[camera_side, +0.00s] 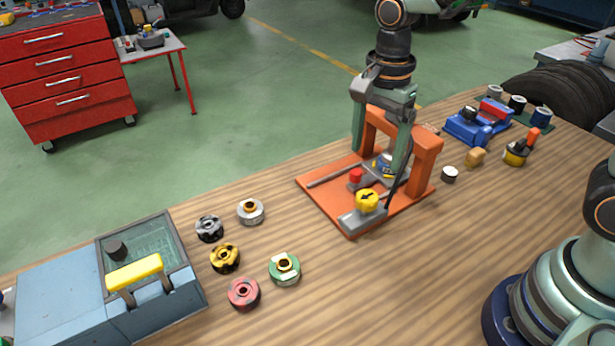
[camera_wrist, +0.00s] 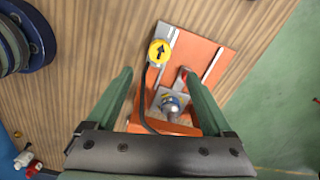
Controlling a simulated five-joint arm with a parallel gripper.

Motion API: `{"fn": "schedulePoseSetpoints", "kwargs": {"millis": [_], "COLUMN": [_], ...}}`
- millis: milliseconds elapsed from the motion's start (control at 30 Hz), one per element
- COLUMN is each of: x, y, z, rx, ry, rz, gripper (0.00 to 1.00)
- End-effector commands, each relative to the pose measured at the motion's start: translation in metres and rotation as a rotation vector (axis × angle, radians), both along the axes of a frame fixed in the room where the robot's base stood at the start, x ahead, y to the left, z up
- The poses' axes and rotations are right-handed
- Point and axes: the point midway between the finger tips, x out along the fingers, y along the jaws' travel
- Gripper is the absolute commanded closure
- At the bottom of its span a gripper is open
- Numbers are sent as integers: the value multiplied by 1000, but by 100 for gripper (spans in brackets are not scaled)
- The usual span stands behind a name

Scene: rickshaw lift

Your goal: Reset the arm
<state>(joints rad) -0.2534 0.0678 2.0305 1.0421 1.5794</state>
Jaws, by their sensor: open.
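My gripper (camera_side: 380,150) points down over the orange lift stand (camera_side: 425,165), its two green fingers spread apart. In the wrist view my gripper (camera_wrist: 157,73) has open fingers on either side of the stand's small grey block with a blue and yellow fitting (camera_wrist: 170,103); nothing is clamped between them. A yellow knob with a black arrow (camera_side: 367,199) sits on a grey bracket at the front of the orange base; it also shows in the wrist view (camera_wrist: 160,52). A red cap (camera_side: 356,175) stands behind the knob. The fingers partly hide the stand in the side view.
Several round wheel-like parts (camera_side: 225,257) lie left of the stand. A blue-grey box with a yellow handle (camera_side: 135,272) is at the far left. A blue vise-like tool (camera_side: 478,124) and small pieces are behind right. Open wood lies in front of the stand.

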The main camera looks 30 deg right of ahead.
Motion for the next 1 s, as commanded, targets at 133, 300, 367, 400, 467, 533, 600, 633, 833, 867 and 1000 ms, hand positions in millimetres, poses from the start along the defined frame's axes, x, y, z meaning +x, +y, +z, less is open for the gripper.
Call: {"fn": "schedulePoseSetpoints", "kwargs": {"millis": [133,300,367,400,467,533,600,633,833,867,1000], "x": [0,0,0,0,0,0,-1,-1,-12,-15,-28], "y": [0,0,0,0,0,0,-2,-4,-27,-31,-51], "z": [14,18,18,18,18,18,20,22,44,47,61], "rx": [0,0,0,0,0,0,2,4,2,-3,-56], "ry": [-1,1,1,1,1,0,-9,-17,-131,-153,-257], "rz": [0,0,0,0,0,2,23,39,320,379,657], "gripper": [15,15,15,15,15,15,15,15,15,15,15]}}
